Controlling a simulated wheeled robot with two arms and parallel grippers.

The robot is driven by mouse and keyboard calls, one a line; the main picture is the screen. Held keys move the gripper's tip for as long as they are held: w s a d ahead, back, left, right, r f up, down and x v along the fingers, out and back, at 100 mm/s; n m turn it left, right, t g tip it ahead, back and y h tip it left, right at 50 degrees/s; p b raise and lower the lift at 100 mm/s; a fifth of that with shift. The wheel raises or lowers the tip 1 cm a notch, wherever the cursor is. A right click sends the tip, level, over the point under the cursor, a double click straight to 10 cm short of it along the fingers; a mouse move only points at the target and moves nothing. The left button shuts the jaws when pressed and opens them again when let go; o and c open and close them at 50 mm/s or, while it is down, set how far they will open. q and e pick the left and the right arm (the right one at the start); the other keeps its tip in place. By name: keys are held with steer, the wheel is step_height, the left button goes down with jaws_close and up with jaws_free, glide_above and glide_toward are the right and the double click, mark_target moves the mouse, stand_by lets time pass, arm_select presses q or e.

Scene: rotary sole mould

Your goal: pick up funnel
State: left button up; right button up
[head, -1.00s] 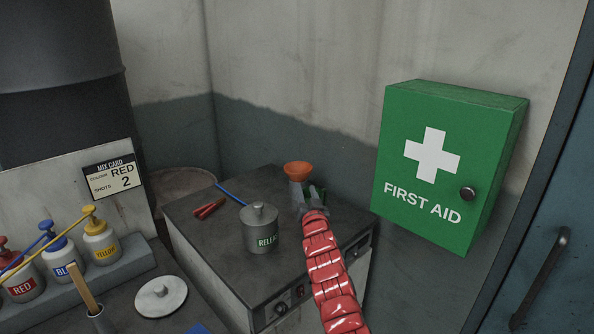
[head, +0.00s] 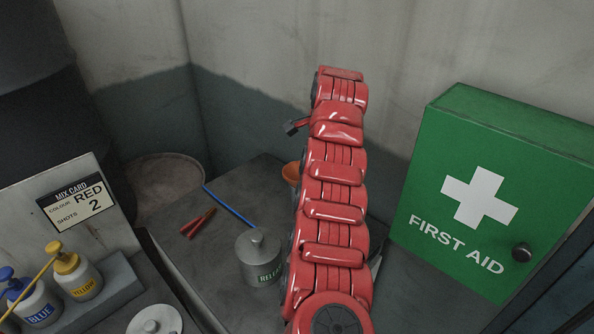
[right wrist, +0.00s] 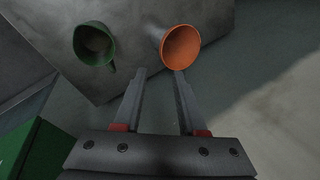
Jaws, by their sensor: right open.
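The orange funnel (head: 290,172) stands on the grey cabinet's top, mostly hidden behind my right arm in the head view. In the right wrist view, the funnel (right wrist: 181,47) shows its round mouth near the cabinet's edge. My right gripper (right wrist: 160,73) is open and empty. Its right fingertip is just below the funnel's rim in the picture; I cannot tell whether they touch. The left fingertip is lower left of the funnel. The head view does not show the right jaws. My left gripper is not in view.
The grey cabinet (head: 212,222) also carries a lidded release pot (head: 259,258), red-handled pliers (head: 197,224) and a blue rod (head: 230,207). A green first aid box (head: 478,200) hangs on the wall at right.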

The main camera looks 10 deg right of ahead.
steer(key=shift+w+a+b+x, duration=0.15)
steer(key=shift+b+x, duration=0.3)
steer(key=shift+x, duration=3.65)
steer(key=shift+w+a+b+x, duration=0.1)
steer(key=shift+b+x, duration=0.3)
steer(key=shift+x, duration=3.7)
steer(key=shift+r, duration=0.25)
jaws_close()
